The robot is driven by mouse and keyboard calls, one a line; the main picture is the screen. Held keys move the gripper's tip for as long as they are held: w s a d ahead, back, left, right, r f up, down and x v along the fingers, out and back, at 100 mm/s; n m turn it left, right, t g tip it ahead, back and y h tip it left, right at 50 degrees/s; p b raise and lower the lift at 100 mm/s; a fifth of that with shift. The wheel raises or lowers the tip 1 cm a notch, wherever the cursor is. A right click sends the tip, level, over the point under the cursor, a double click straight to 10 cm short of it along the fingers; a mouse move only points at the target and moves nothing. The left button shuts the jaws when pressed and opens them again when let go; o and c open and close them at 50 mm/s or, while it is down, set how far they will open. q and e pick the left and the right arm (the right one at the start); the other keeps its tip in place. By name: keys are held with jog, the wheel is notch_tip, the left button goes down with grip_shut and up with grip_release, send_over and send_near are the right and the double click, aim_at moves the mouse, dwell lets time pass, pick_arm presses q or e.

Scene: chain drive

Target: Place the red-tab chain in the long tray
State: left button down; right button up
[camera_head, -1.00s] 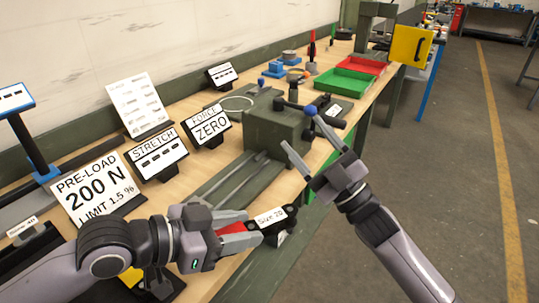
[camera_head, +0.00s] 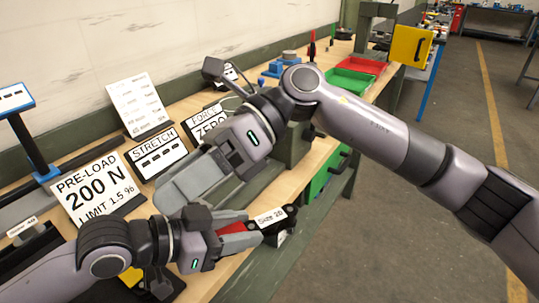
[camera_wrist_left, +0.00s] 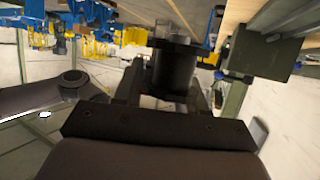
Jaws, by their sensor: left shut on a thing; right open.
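My left gripper (camera_head: 248,235) is shut on a red and black piece (camera_head: 270,220) with a white "Size 20" label, near the bench's front edge. Its red part shows between the fingers; I cannot make out chain links. In the left wrist view a black cylindrical part (camera_wrist_left: 175,68) shows in front of the gripper. My right gripper (camera_head: 178,190) is open, its fingers pointing down-left just above and behind the left gripper. It hides much of the bench middle. I cannot tell which object is the long tray.
A green bin (camera_head: 350,82) and a red bin (camera_head: 362,64) stand at the bench's far end. Signs line the wall side, including a "PRE-LOAD 200 N" sign (camera_head: 97,187) and a "STRETCH" sign (camera_head: 156,155). My right forearm crosses over the green-grey machine block.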

pick_arm(q)
jog(key=shift+r, duration=0.15)
pick_arm(e)
jog(key=w+d+f+n+t+h, duration=0.3)
jog(key=d+n+t+h, duration=0.1)
jog(key=h, duration=0.3)
jog(key=n+t+h, duration=0.1)
jog(key=t+h, duration=0.3)
jog(key=h, duration=0.1)
send_near(269, 217)
notch_tip(269, 217, down, 9)
jog(key=shift+w+f, duration=0.1)
jog(key=shift+f, duration=0.1)
jog(key=c, duration=1.2)
pick_arm(q)
jog(key=c, duration=0.6)
grip_release()
pick_arm(e)
jog(key=shift+r, duration=0.1)
grip_shut()
pick_arm(q)
jog(key=shift+o, duration=0.2)
